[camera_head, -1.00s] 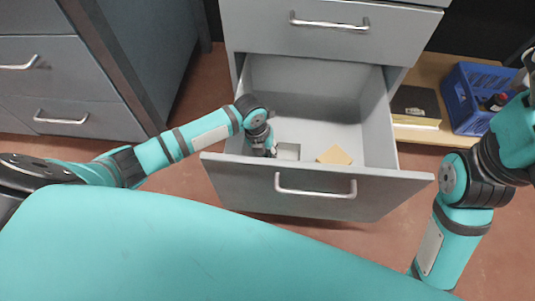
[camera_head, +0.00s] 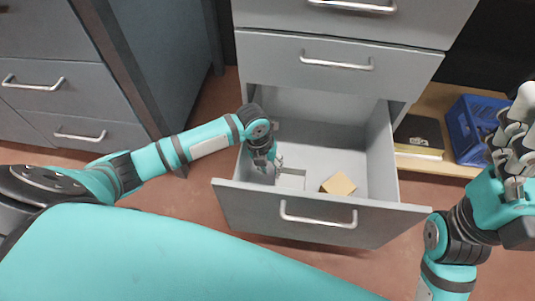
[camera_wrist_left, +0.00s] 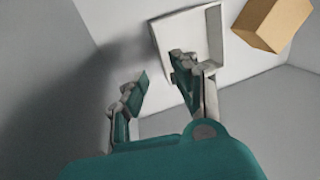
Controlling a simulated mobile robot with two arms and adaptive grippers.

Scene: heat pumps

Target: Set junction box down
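A white, square junction box (camera_head: 291,180) lies on the floor of the open grey drawer (camera_head: 322,160), near its front left. It also shows in the left wrist view (camera_wrist_left: 205,25), partly covered by a finger. My left gripper (camera_head: 273,165) reaches down into the drawer just left of the box. In the left wrist view my left gripper (camera_wrist_left: 158,88) has its fingers apart with nothing clearly between them. One finger overlaps the box; whether it touches cannot be told. My right gripper (camera_head: 513,145) is raised at the right edge, away from the drawer; its fingers overlap in view.
A tan block (camera_head: 338,185) lies in the drawer to the right of the box. The drawer's front panel (camera_head: 260,211) and side walls surround the left gripper. A blue crate (camera_head: 465,130) and a dark box (camera_head: 418,132) stand on a wooden shelf at right.

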